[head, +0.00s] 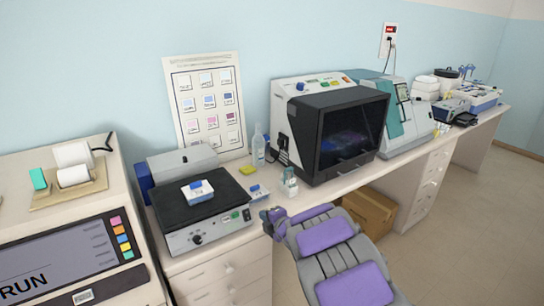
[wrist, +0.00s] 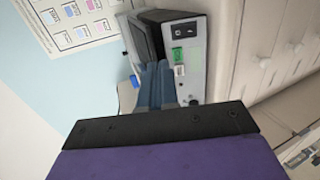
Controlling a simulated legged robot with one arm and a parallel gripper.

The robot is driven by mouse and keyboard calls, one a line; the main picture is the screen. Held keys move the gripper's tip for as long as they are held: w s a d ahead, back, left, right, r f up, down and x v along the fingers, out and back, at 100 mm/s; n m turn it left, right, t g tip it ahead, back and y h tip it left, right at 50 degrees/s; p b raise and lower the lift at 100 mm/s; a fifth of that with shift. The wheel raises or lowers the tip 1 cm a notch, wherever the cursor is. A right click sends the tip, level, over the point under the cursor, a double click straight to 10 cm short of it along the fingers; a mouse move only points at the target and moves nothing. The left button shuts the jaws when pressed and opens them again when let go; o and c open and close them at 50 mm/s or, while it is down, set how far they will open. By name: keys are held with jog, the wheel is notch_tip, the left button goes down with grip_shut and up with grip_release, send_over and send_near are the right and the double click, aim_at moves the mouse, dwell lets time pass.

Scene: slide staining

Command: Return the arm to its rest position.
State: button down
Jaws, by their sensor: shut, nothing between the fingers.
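My gripper (head: 268,215) is at the end of my grey and purple arm, which comes in from the lower right in the head view. It is in front of the bench's front edge, just right of the black-topped device (head: 203,205). In the wrist view my gripper (wrist: 157,68) is shut and empty, its blue-grey fingers together. The end of that device (wrist: 195,60), with a switch and a green button, is behind the fingertips. I cannot tell the exact gap between them.
A white and blue box (head: 197,193) sits on the black top. A clear bottle (head: 258,148), a small jar (head: 290,183) and a dark-windowed machine (head: 340,135) stand to the right. A control panel (head: 70,260) is at left. A cardboard box (head: 368,212) is under the bench. The floor at right is clear.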

jog(key=s+d+r+m+h, duration=0.2)
jog(key=d+r+m+h, duration=0.1)
jog(key=d, duration=0.4)
jog(key=s+d+r+m+h, duration=0.1)
jog(key=d+r+m+h, duration=0.25)
jog(key=d, duration=0.35)
jog(key=s+d+r+m+g+h, duration=0.2)
jog(key=s+d+m+h, duration=0.1)
jog(key=s+d+m, duration=0.45)
jog(key=s+a+m+g+y, duration=0.1)
jog(key=s+m+g, duration=0.4)
jog(key=s, duration=1.7)
jog(key=s+a+m+g+y, duration=0.1)
jog(key=s+m+g, duration=0.4)
jog(key=s, duration=1.7)
jog(key=shift+s+a+r+m+g, duration=0.2)
jog(key=shift+s+a+m+g, duration=0.1)
jog(key=shift+a+g, duration=0.45)
jog(key=shift+d, duration=0.2)
